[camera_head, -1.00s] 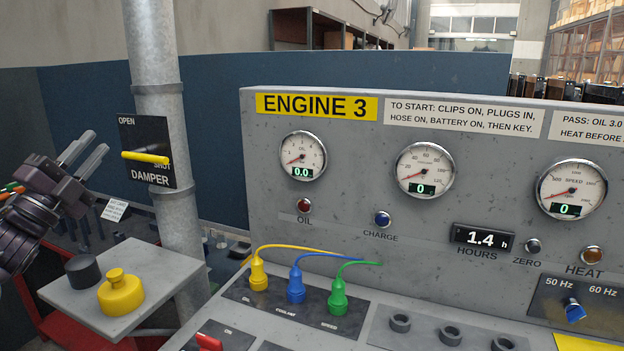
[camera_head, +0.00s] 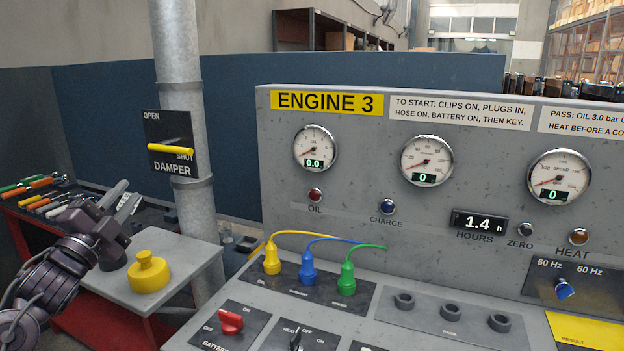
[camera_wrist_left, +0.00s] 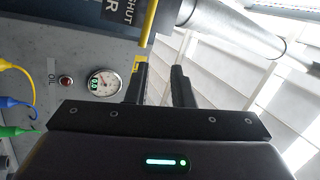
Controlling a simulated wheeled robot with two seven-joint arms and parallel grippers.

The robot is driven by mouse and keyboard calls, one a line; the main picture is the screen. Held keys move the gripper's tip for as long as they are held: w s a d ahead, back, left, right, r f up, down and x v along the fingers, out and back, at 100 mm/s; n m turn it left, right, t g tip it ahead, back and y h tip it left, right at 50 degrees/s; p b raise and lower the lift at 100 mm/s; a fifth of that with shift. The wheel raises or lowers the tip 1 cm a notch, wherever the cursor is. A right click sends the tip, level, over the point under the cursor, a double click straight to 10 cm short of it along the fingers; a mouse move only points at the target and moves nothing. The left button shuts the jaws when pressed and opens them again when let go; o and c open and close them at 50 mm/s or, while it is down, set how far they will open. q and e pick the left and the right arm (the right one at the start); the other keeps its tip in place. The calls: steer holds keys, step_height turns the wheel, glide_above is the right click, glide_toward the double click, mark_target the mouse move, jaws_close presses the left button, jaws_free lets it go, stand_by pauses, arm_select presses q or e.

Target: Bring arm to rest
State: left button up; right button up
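My left gripper (camera_head: 122,198) is in the left of the head view, below and left of the damper plate, with its fingers pointing up and to the right. In the left wrist view its two fingers (camera_wrist_left: 160,84) stand apart with nothing between them. The damper plate (camera_head: 160,125) is on the grey pipe. Its yellow handle (camera_head: 170,149) lies nearly level beside the word SHUT, clear of the gripper. My right gripper is not in view.
A yellow knob (camera_head: 148,274) sits on a grey shelf (camera_head: 190,258) close to my left gripper. Behind is a red bench (camera_head: 22,212) with tools. The ENGINE 3 panel (camera_head: 350,215) fills the right, with yellow, blue and green plugs (camera_head: 308,270) in front.

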arm_select(q)
steer(key=s+d+f+n+g+y, duration=0.2)
steer(key=s+d+f+n+g, duration=0.1)
steer(key=f, duration=0.6)
steer(key=s+d+f+n+g+y, duration=0.1)
steer(key=s+d+f+n+g, duration=0.25)
steer(key=f, duration=0.55)
steer(key=s+d+f+n+g+y, duration=0.2)
steer(key=s+d+f+n, duration=0.15)
steer(key=f, duration=0.55)
steer(key=s+d+f+n+g, duration=0.3)
steer(key=s+f+g, duration=0.2)
steer(key=s, duration=0.6)
steer(key=s+d+f+n+g, duration=0.25)
steer(key=s+f+g, duration=0.25)
steer(key=s, duration=0.6)
step_height(320, 180, down, 34)
steer(key=s+r+g+b, duration=0.1)
steer(key=s, duration=0.2)
steer(key=s+a+f+g+b, duration=0.1)
steer(key=s+a+f, duration=0.2)
steer(key=s+f, duration=1.4)
steer(key=shift+s+f, duration=0.35)
steer(key=shift+s, duration=0.3)
steer(key=shift+a+m, duration=0.1)
steer(key=shift+m, duration=0.15)
